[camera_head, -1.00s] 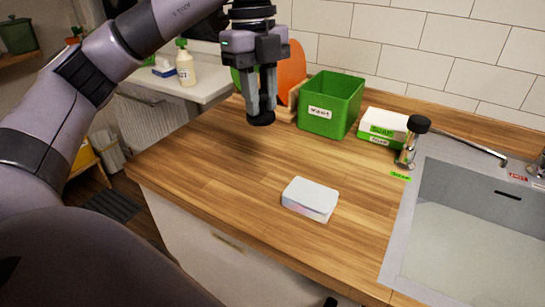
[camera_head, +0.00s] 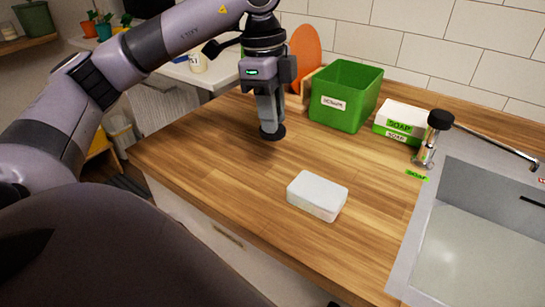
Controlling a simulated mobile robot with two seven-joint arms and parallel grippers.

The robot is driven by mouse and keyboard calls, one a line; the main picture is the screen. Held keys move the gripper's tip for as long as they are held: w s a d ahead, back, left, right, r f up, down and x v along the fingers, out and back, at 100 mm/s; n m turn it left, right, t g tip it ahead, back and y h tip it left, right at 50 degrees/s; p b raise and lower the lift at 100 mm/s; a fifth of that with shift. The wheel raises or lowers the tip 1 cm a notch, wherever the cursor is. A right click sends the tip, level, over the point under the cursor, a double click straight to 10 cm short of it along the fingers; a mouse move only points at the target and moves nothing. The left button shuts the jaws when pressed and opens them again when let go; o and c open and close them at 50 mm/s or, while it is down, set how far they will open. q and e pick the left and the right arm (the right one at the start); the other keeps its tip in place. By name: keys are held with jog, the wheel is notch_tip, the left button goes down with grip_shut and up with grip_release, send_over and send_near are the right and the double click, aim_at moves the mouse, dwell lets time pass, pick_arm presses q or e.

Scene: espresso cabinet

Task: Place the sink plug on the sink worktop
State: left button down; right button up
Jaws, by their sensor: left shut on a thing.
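The sink plug (camera_head: 272,134) is a black round disc at the tips of my left gripper (camera_head: 269,117). The gripper points down and is shut on the plug's top. The plug is at or just above the wooden sink worktop (camera_head: 235,165), left of the green box; I cannot tell whether it touches. The worktop runs from the left edge to the sink (camera_head: 480,250) on the right. My right gripper is not in view.
A green box (camera_head: 343,95) stands just right of the gripper, with an orange round board (camera_head: 305,50) behind. A white block (camera_head: 317,196) lies at the front. A soap box (camera_head: 401,121) and a black-topped dispenser (camera_head: 430,138) stand by the sink. The worktop's left front is clear.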

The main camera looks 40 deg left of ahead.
pick_arm(q)
notch_tip(320, 180, down, 9)
jog(key=shift+f, duration=0.1)
dwell(0.3)
jog(key=shift+f, duration=0.1)
jog(key=c, duration=0.9)
grip_release()
jog(key=shift+c, duration=0.2)
jog(key=r, duration=0.4)
jog(key=a+r, duration=0.1)
jog(key=r, duration=0.7)
jog(key=shift+s+a+r, duration=0.15)
jog(key=shift+s, duration=0.05)
